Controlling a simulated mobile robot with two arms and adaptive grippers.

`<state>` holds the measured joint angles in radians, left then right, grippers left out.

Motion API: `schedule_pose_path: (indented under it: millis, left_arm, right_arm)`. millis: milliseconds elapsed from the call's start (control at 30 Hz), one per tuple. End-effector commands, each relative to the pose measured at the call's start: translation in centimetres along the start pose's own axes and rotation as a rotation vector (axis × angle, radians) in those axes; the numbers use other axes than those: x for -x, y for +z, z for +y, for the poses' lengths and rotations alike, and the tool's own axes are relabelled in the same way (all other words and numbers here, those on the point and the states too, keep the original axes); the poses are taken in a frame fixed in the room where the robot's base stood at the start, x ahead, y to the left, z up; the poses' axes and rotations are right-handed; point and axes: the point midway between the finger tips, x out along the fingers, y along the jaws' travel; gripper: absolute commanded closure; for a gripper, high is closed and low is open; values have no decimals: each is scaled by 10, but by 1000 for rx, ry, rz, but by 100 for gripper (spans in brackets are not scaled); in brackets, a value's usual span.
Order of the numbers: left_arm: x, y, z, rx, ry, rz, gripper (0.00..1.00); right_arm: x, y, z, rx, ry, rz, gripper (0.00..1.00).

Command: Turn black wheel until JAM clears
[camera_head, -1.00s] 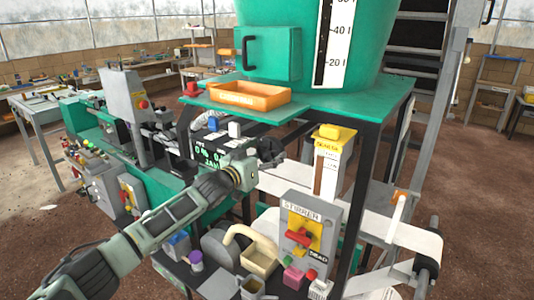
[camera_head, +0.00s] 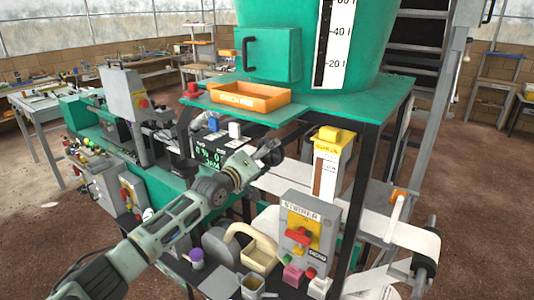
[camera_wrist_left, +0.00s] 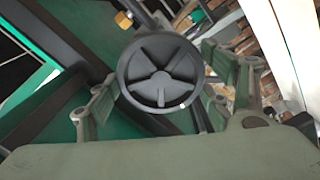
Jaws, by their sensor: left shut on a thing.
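The black wheel (camera_wrist_left: 160,86), a round spoked handwheel, fills the middle of the left wrist view. My left gripper (camera_wrist_left: 160,98) has one finger on each side of it and is shut on its rim. In the head view my left gripper (camera_head: 271,153) reaches under the green deck and mostly hides the wheel. Just left of it, a dark display (camera_head: 210,155) shows green characters. Its lower line is small and looks like JAM, but I cannot read it surely. My right gripper is not in view.
A grey STIRRER box (camera_head: 301,225) with a red handle stands in front to the right. A yellow-topped gauge post (camera_head: 333,150) is right of the gripper. An orange tray (camera_head: 248,98) sits on the green deck above. A cream-handled container (camera_head: 258,252) stands below the arm.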

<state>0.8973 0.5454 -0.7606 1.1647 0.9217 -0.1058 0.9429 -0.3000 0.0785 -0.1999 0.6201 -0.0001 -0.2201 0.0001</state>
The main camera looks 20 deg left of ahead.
Motion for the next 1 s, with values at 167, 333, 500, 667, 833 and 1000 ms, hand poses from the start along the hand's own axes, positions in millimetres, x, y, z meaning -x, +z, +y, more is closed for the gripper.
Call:
schedule_pose_path:
  millis: [167,333,500,667,833,1000]
  left_arm:
    - [0,0,0,497,0,1,54]
    - [0,-1,1,798,0,1,54]
    - [0,0,1,1003,-1,0,54]
    - [0,0,1,1165,-2,0,54]
    - [0,1,0,1288,-3,-1,54]
    - [0,2,-2,1316,-3,-1,54]
  right_arm:
    - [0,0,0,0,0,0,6]
    - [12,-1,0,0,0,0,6]
    - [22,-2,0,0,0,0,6]
    - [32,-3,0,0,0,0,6]
    - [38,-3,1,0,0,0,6]
    - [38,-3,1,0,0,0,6]
